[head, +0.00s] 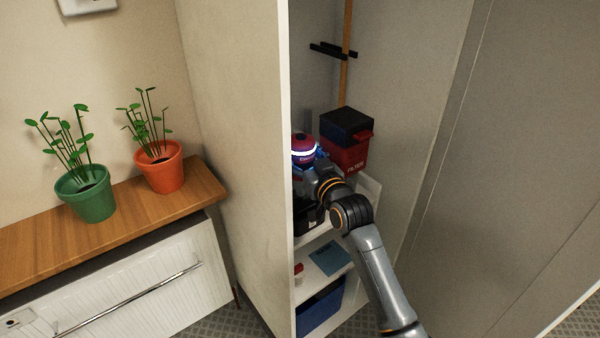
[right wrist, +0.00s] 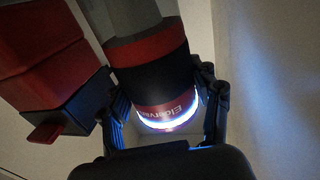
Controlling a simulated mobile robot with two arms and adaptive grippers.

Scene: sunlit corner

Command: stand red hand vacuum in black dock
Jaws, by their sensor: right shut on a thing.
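The red hand vacuum (head: 303,143) is inside the tall cabinet in the head view, with a bright ring around it. In the right wrist view the vacuum (right wrist: 150,55) is a dark and red cylinder with a lit white-blue ring and lettering. My right gripper (right wrist: 165,108) is shut on it, one finger on each side. In the head view the right gripper (head: 314,162) is partly hidden by its own wrist. A black object (head: 307,217) on the shelf below may be the dock; my arm and the cabinet side partly cover it. My left gripper is out of view.
A red and black box marked FILTER (head: 345,155) stands close to the right of the vacuum. The cabinet's pale side panel (head: 243,150) is close on the left. A lower shelf holds a blue sheet (head: 330,257), above a blue bin (head: 320,308). A broom handle (head: 346,60) stands behind.

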